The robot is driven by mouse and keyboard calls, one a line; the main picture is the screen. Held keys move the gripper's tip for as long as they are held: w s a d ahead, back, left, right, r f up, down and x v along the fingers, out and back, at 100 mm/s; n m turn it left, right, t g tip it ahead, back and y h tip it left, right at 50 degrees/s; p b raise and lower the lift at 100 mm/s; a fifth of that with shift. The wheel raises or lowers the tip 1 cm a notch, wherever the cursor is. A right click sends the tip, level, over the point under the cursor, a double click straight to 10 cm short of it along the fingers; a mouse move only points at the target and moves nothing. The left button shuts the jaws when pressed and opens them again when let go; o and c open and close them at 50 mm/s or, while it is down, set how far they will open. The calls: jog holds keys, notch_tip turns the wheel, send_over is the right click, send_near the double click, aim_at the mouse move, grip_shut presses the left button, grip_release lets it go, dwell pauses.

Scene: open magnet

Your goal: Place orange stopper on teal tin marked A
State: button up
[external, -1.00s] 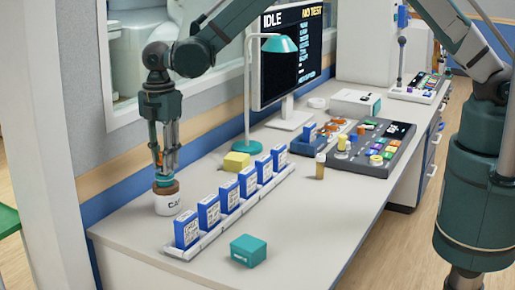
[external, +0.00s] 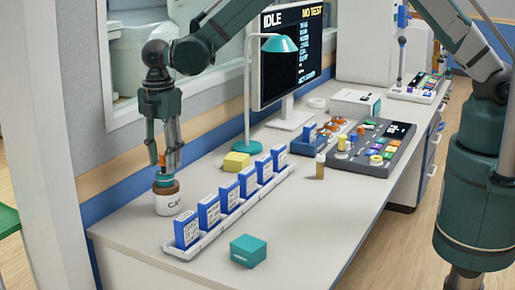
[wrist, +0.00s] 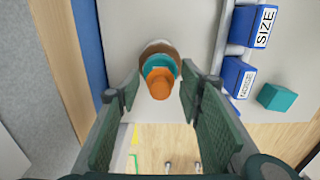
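An orange stopper (external: 162,160) shows between my fingers, above a teal round piece (external: 165,179) on a brown-topped white jar (external: 167,204) with partly readable lettering. In the wrist view the stopper (wrist: 159,83) overlaps the teal piece (wrist: 155,66); whether they touch is hard to tell. My gripper (wrist: 160,92) is open, with a gap on both sides of the stopper. A small teal box-shaped tin (external: 248,251) lies on the bench at the front; it also shows in the wrist view (wrist: 277,97). I cannot read an A on it.
A white rack (external: 225,222) with several blue labelled boxes stands between the jar and the teal tin. A yellow block (external: 236,161), a green lamp (external: 246,120) and a dark control panel (external: 372,150) are farther back. The bench right of the teal tin is clear.

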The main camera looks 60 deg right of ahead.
aim_at(163, 153)
notch_tip(163, 153, up, 11)
jog(key=shift+r, duration=0.2)
dwell(0.4)
dwell(0.5)
jog(key=s+d+r+m+t, duration=0.2)
jog(key=s+d+r+m, duration=0.2)
jog(key=s+d+r, duration=0.6)
jog(key=s+d+r+m+t, duration=0.1)
jog(key=s+d+r+m, duration=0.3)
jog(key=s+d+r, duration=0.6)
jog(key=s+d+m+t, duration=0.2)
jog(key=s+d+m, duration=0.3)
jog(key=s+d, duration=0.4)
jog(key=s+d+f+m+t, duration=0.1)
jog(key=s+d+m+t, duration=0.1)
jog(key=s+d+m, duration=0.3)
jog(key=s+d, duration=0.4)
jog(key=s, duration=0.5)
jog(key=shift+s+f, duration=0.25)
jog(key=shift+s, duration=0.15)
